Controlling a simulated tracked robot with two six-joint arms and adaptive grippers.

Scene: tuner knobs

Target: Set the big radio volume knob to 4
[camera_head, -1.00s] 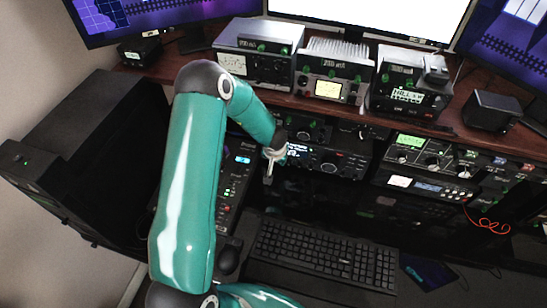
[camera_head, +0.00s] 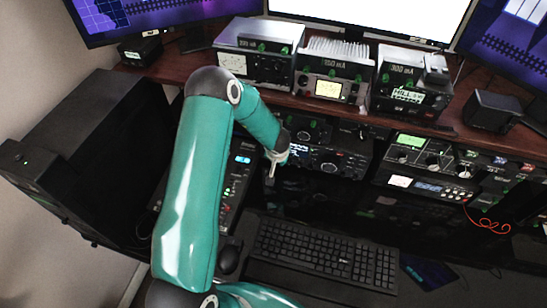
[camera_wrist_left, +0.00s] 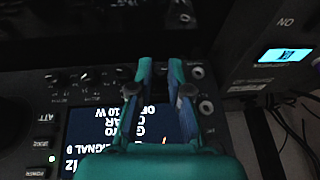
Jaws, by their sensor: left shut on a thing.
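The black radio (camera_head: 330,160) with a lit display sits under the desk shelf, right of my left gripper. My left gripper (camera_head: 271,172) is at the left end of its front panel. In the left wrist view the radio's display (camera_wrist_left: 95,128) is close below, and the two fingers of the gripper (camera_wrist_left: 160,68) point at the row of small controls. The fingers are closed around a small knob at the panel, but the dark gap hides most of it. The knob's pointer and the number it stands at cannot be read. My right gripper is not in view.
A unit with a blue display (camera_head: 243,160) stands close to the left of the gripper; its lit display (camera_wrist_left: 285,54) shows in the wrist view. A keyboard (camera_head: 320,255) lies below. More radios (camera_head: 425,165) stand to the right. The shelf edge is above.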

